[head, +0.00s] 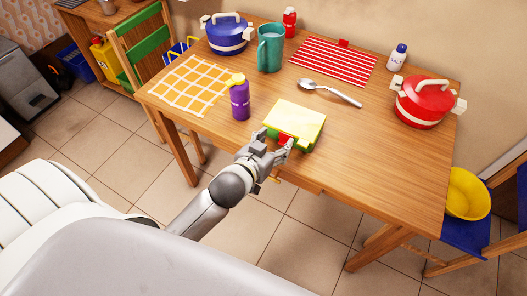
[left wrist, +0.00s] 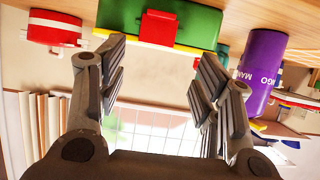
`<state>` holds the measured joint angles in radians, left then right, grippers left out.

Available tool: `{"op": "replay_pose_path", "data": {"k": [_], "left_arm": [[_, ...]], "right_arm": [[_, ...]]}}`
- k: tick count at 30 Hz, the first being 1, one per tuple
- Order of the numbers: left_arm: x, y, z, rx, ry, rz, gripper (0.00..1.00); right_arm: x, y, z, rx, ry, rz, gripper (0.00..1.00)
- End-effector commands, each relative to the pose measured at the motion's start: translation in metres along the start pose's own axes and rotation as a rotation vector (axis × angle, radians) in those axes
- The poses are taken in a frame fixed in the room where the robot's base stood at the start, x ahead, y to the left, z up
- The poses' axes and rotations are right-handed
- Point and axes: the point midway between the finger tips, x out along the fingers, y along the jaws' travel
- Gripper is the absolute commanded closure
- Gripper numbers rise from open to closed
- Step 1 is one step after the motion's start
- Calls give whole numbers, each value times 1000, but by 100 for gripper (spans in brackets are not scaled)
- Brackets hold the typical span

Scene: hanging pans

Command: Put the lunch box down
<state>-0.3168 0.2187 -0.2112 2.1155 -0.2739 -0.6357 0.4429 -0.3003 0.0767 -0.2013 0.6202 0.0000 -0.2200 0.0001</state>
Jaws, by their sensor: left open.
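The lunch box (head: 299,117) has a yellow lid, green sides and a red latch, and rests flat on the wooden table near its front edge. My left gripper (head: 277,139) is at the front side of the lunch box, by the red latch. In the left wrist view, which looks upside down, the green side of the lunch box (left wrist: 197,24) shows at the top. There the left gripper (left wrist: 160,65) has its fingers spread apart with nothing between them, and the latch lies just beyond the tips. My right gripper is out of view.
A purple bottle (head: 240,101) stands left of the lunch box. A spoon (head: 330,93) lies behind it, and a red pot (head: 421,103) stands to the right. A blue pot (head: 226,36) and a teal pitcher (head: 270,50) are further back. The table's front right is clear.

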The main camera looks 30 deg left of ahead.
Motion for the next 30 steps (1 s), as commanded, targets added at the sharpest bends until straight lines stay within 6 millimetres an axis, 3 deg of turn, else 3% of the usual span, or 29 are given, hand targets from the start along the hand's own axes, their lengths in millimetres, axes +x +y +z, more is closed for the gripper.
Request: {"op": "replay_pose_path", "data": {"k": [6,14,25,28,30], "left_arm": [[-40,0,1,0,-1,-1,40],[-64,0,0,0,0,-1,40],[-66,0,2,2,-5,-1,40],[-57,-1,21,11,-37,-1,40],[-46,-1,48,22,-83,1,40]], "right_arm": [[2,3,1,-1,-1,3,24],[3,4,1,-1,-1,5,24],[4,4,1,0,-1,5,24],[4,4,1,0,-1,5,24],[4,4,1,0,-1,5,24]]}}
